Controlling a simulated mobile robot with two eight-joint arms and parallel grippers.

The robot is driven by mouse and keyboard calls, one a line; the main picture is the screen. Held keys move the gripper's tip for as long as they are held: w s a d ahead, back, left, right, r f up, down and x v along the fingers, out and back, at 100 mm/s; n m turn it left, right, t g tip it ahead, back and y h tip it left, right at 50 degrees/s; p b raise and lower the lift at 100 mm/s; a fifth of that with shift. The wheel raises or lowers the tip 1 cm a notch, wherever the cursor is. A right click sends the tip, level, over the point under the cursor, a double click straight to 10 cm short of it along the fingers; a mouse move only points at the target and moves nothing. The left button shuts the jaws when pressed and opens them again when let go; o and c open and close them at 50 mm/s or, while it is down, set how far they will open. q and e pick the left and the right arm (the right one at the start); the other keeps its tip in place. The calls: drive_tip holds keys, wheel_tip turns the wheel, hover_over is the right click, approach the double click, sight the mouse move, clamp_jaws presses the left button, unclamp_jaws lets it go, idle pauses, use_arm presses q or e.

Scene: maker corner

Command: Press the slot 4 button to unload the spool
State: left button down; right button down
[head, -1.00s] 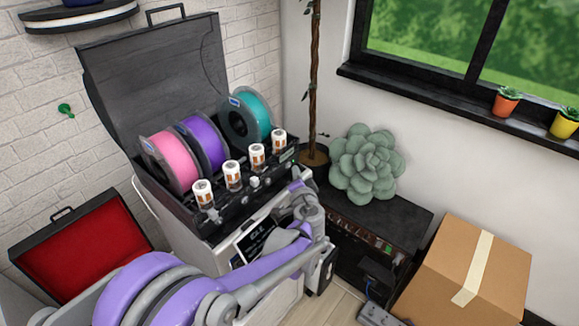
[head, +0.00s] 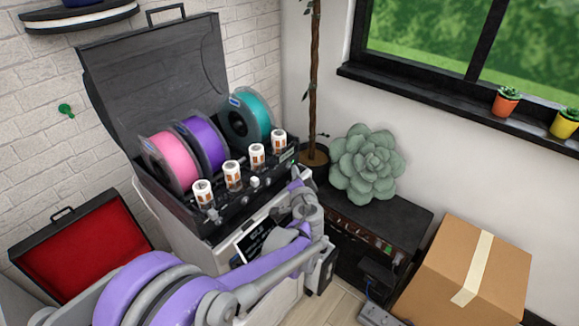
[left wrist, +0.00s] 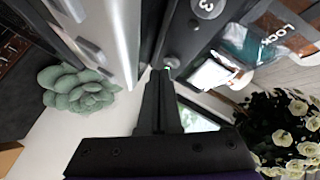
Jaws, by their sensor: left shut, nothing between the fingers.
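The spool box (head: 190,205) stands open, with a pink spool (head: 170,160), a purple spool (head: 203,143) and a teal spool (head: 246,114) in it. My left gripper (left wrist: 163,72) is shut and empty. In the left wrist view its tips are at a small round button (left wrist: 173,60) on the dark front panel, with a "3" label (left wrist: 208,7) nearby. I cannot tell whether they touch, or read this button's own number. In the head view my left wrist is at the box's right front corner and the fingertips are mostly hidden. My right gripper is out of view.
Several white labelled cylinders (head: 233,175) line the box front. A green succulent (head: 366,164) sits on a black cabinet (head: 395,222) to the right. A cardboard box (head: 440,270) stands at lower right and an open red-lined case (head: 85,250) at left.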

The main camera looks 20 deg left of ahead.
use_arm(q)
drive_tip(key=shift+w+a, duration=0.1)
drive_tip(key=shift+a, duration=0.2)
drive_tip(key=shift+a+r, duration=0.1)
drive_tip(key=shift+a, duration=0.3)
idle(1.1)
drive_tip(key=shift+d+f, duration=0.35)
idle(0.4)
drive_tip(key=shift+s+d, duration=0.4)
drive_tip(key=shift+d, duration=0.35)
drive_tip(key=shift+s+d, duration=0.25)
drive_tip(key=shift+d, duration=0.45)
drive_tip(key=shift+s+d, duration=0.2)
drive_tip(key=shift+d, duration=0.55)
drive_tip(key=shift+s+d, duration=0.25)
drive_tip(key=shift+d, duration=0.45)
